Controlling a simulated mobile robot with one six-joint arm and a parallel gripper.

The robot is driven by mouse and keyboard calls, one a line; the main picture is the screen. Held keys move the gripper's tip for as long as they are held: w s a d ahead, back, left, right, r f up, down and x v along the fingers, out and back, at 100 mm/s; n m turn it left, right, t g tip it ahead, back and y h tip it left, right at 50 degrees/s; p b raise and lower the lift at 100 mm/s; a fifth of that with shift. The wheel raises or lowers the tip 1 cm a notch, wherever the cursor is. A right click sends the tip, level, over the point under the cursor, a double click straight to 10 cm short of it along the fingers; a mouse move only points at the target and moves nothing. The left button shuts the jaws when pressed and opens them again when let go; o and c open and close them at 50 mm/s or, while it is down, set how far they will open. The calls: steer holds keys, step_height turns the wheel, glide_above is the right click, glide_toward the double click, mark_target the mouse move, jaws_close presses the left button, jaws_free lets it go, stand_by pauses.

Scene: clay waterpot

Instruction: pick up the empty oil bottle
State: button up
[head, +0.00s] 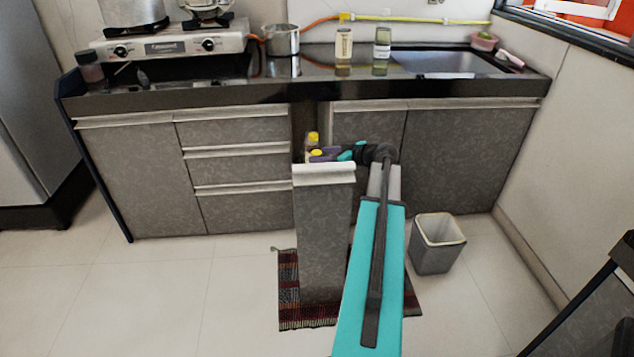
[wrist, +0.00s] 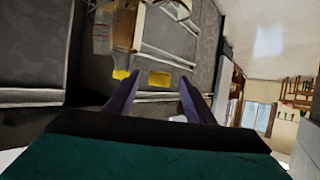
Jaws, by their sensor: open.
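Two bottles with yellow caps stand in the pulled-out narrow cabinet in the head view. The rear bottle (head: 312,141) shows its cap and a little of its body; of the front one I see mainly its yellow cap (head: 317,153). In the wrist view a clear, empty-looking bottle (wrist: 103,35) is at upper left, with a yellow cap (wrist: 120,74) by the left finger. Another yellow cap (wrist: 159,79) lies between the fingers in the picture. My gripper (head: 328,154) is open beside the bottles, its purple fingers apart (wrist: 160,88). I cannot tell whether it touches one.
The pull-out's front panel (head: 324,174) stands close below my gripper. The counter edge (head: 310,91) runs above and behind. A small bin (head: 438,245) is at right, and a checked mat (head: 289,290) lies under the pull-out. The floor at left is clear.

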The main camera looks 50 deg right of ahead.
steer(key=shift+x, duration=1.7)
jaws_close()
